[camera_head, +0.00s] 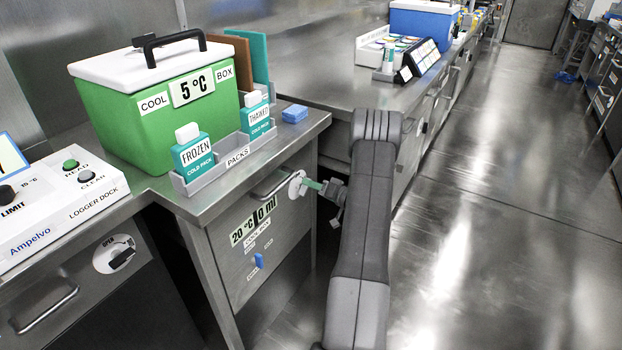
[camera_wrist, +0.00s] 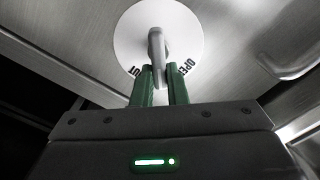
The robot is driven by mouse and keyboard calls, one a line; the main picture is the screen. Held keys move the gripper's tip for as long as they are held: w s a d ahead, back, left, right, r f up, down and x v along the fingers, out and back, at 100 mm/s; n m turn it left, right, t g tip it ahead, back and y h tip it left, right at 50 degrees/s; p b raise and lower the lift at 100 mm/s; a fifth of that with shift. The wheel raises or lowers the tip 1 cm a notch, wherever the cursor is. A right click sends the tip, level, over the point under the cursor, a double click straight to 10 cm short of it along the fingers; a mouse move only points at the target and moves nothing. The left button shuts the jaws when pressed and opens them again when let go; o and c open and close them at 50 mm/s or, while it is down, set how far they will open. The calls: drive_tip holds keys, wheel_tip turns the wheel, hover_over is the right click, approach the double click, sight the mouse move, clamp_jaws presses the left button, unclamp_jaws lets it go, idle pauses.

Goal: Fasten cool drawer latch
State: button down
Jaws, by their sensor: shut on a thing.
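The cool drawer (camera_head: 262,240) is under the counter, its front flush with the cabinet and bearing a label. Its latch is a round white plate (camera_head: 296,184) near the drawer's upper right corner. In the wrist view the plate (camera_wrist: 133,42) carries the word OPEN and a second, partly hidden word, with a grey lever (camera_wrist: 156,46) at its middle. My gripper (camera_head: 318,186) is at the latch. In the wrist view its green fingers (camera_wrist: 161,78) are closed around the lever's lower end, which points down between the two words.
A drawer handle (camera_head: 272,187) is just left of the latch. Above on the counter stand a green cool box (camera_head: 150,125), a grey tray (camera_head: 207,180) with cold packs and a blue block (camera_head: 294,114). Another latch (camera_head: 114,254) is on the left cabinet. The floor (camera_head: 470,240) at right is clear.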

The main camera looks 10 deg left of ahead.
drive_tip(key=shift+w+f+m+p, duration=0.15)
drive_tip(key=shift+m+p, duration=0.4)
drive_tip(key=shift+m, duration=0.8)
drive_tip(key=shift+f+m+p, duration=0.25)
drive_tip(key=shift+m+p, duration=0.35)
drive_tip(key=shift+m, duration=0.8)
drive_tip(key=shift+w+f+m+p, duration=0.15)
drive_tip(key=shift+m+p, duration=0.4)
drive_tip(key=shift+m, duration=0.8)
drive_tip(key=shift+s+f, duration=0.1)
drive_tip(key=c, duration=1.4)
unclamp_jaws()
drive_tip(key=shift+c, duration=0.2)
drive_tip(key=shift+d, duration=0.15)
drive_tip(key=p+v, duration=0.1)
drive_tip(key=v, duration=1.2)
drive_tip(key=shift+d, duration=0.3)
